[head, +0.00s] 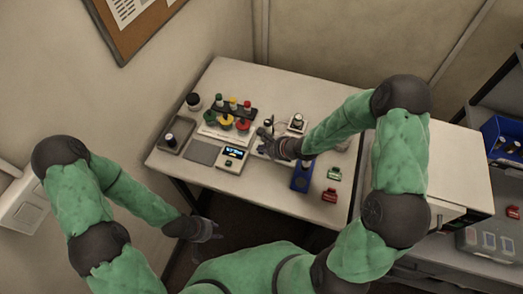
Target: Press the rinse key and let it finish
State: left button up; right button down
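A small device with a lit blue display (235,152) stands near the front edge of the table. It has a dark button or key (229,163) below the display; its label is too small to read, so I cannot tell if it is the rinse key. My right gripper (265,136) is over the table, just right of and behind the device, and partly hides what lies below it. Its finger opening is too small to judge. My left gripper (216,231) hangs low, off the table's front edge, touching nothing visible. Its opening is also unclear.
Behind the device, a rack (233,113) stands with several colored caps near it. A tray (176,134) with a dark-topped item is at left. A blue block (302,177) and green (334,173) and red (329,195) items are right. A grey mat (202,151) is bare.

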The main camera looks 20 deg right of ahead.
jog(key=shift+f, duration=0.35)
dwell(0.6)
dwell(0.3)
jog(key=shift+r+p, duration=0.8)
jog(key=shift+p, duration=0.4)
notch_tip(320, 180, up, 5)
jog(key=p, duration=0.6)
dwell(0.5)
